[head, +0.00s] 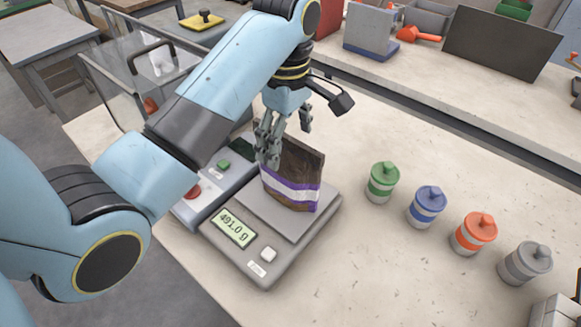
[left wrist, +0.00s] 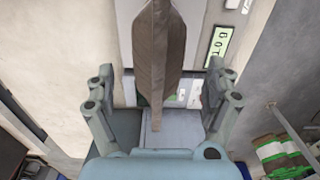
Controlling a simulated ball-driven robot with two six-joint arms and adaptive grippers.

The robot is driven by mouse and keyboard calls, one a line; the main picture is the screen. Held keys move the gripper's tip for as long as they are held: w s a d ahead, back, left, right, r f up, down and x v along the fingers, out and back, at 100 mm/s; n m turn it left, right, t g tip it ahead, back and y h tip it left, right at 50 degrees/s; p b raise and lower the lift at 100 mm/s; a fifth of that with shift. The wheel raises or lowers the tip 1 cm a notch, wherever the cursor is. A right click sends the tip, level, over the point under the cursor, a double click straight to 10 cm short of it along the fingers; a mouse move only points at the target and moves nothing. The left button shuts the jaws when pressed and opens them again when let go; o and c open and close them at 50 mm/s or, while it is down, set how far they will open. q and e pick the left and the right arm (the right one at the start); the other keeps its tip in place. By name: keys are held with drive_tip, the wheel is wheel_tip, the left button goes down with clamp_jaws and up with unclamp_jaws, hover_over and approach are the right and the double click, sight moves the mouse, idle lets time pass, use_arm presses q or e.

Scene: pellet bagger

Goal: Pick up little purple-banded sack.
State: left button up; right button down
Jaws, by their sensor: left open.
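The little purple-banded sack (head: 292,178) stands on the scale (head: 275,225), brown with a purple and white band. The scale's display reads about 491.0 g. My left gripper (head: 283,146) is open at the sack's top, on its left side in the head view. In the left wrist view the sack (left wrist: 158,60) is seen from above as a narrow brown shape. It lies between the two open fingers of my left gripper (left wrist: 165,100), with a gap on each side. My right gripper is in neither view.
Green (head: 382,182), blue (head: 427,206), orange (head: 474,233) and grey (head: 525,262) lidded jars stand in a row right of the scale. A control box with a red button (head: 193,192) sits left of the scale. The table between scale and jars is clear.

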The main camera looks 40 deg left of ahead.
sight(287, 153)
use_arm(q)
drive_tip(key=shift+s+f, duration=0.1)
drive_tip(key=shift+f, duration=0.7)
drive_tip(key=f, duration=0.2)
drive_tip(key=f+p, duration=0.1)
drive_tip(key=f, duration=0.1)
drive_tip(key=shift+w+a+f, duration=0.2)
drive_tip(key=shift+f, duration=0.5)
drive_tip(key=shift+c, duration=1.2)
drive_tip(key=c, duration=1.4)
drive_tip(key=shift+c, duration=0.7)
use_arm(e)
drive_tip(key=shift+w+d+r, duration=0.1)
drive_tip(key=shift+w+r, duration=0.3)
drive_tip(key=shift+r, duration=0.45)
